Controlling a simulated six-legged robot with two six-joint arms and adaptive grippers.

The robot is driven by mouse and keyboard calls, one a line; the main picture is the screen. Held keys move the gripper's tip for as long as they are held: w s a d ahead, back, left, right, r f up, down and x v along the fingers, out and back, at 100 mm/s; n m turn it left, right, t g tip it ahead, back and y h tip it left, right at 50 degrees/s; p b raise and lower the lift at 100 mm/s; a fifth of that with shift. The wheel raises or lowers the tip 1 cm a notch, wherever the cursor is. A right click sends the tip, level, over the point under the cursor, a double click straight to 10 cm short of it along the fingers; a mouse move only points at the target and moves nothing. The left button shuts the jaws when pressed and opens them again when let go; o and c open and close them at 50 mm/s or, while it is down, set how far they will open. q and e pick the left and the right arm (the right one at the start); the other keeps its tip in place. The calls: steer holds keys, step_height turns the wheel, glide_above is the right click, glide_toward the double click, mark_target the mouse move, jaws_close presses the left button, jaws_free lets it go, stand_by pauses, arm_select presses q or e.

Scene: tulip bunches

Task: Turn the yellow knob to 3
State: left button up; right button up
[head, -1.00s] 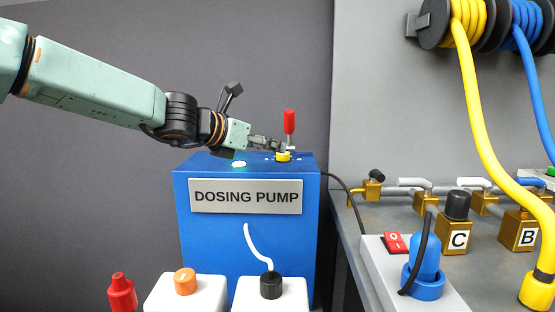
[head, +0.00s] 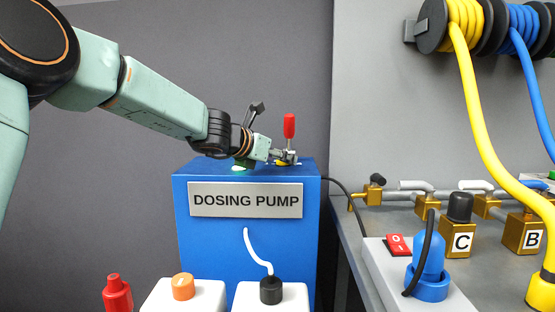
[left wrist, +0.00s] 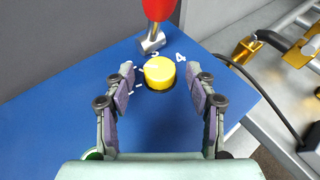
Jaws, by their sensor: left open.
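The yellow knob (left wrist: 160,73) sits on the blue top of the dosing pump (head: 188,239), with small white numerals around it. A 4 shows at its upper right; the other numerals are hard to read. A pale mark on the knob points toward the left. My left gripper (left wrist: 160,80) is open, its two fingers on either side of the knob with a gap at each side. In the head view the left gripper (head: 287,157) is over the pump top and partly hides the knob. My right gripper is not in view.
A red-handled lever (head: 289,126) stands just behind the knob; its metal base shows close by in the left wrist view (left wrist: 151,42). A grey bench with valves and a power strip (head: 398,246) stands at the right. White boxes (head: 185,299) stand in front.

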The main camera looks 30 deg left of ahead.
arm_select(q)
steer(key=c, duration=1.1)
steer(key=shift+c, duration=0.2)
steer(key=shift+a+r+p, duration=0.1)
steer(key=shift+r+p, duration=0.05)
steer(key=shift+p, duration=0.55)
steer(key=m+g+h+p, duration=0.1)
steer(key=h+p, duration=0.1)
steer(key=p, duration=0.1)
steer(key=m+h+p, duration=0.2)
steer(key=p, duration=0.2)
steer(key=a+m+g+h+p, duration=0.1)
steer(key=m+p, duration=0.1)
steer(key=p, duration=0.2)
steer(key=shift+w+g+h, duration=0.2)
steer(key=shift+g+h, duration=0.1)
steer(key=shift+h, duration=0.1)
steer(key=shift+w+m+g+h+p, duration=0.1)
steer(key=shift+m+g+h+p, duration=0.55)
steer(key=shift+m+p, duration=0.35)
steer(key=shift+a, duration=0.1)
steer(key=shift+w+m+g+h+p, duration=0.15)
steer(key=shift+m+g+h+p, duration=0.15)
steer(key=shift+m+g+h, duration=0.6)
